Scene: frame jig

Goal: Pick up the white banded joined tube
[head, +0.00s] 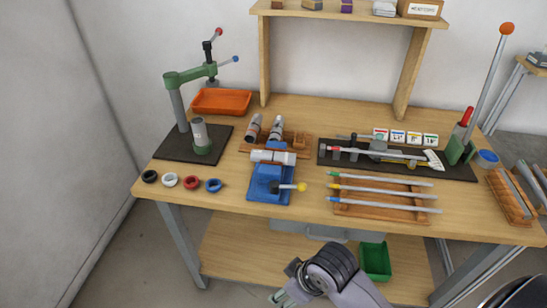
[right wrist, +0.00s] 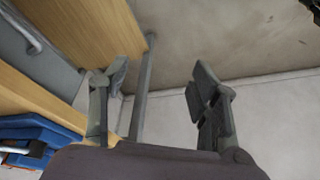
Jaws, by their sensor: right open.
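A pale tube (head: 273,157) lies level on top of the blue vise (head: 268,182) near the table's front edge. It looks light grey and white, and a band around its middle is too small to make out surely. My right gripper (head: 282,297) is low in front of the table, apart from the vise and tube. In the right wrist view my right gripper (right wrist: 160,82) is open, with nothing between its fingers. The tube cannot be made out there. My left gripper is not in view.
Two grey tubes (head: 254,128) lean in a wooden rack behind the vise. Another stands in the green press (head: 203,147). Several coloured rings (head: 191,182) lie at front left. A wooden tray (head: 385,209) of rods lies right of the vise, whose yellow-knobbed handle (head: 301,187) sticks out right.

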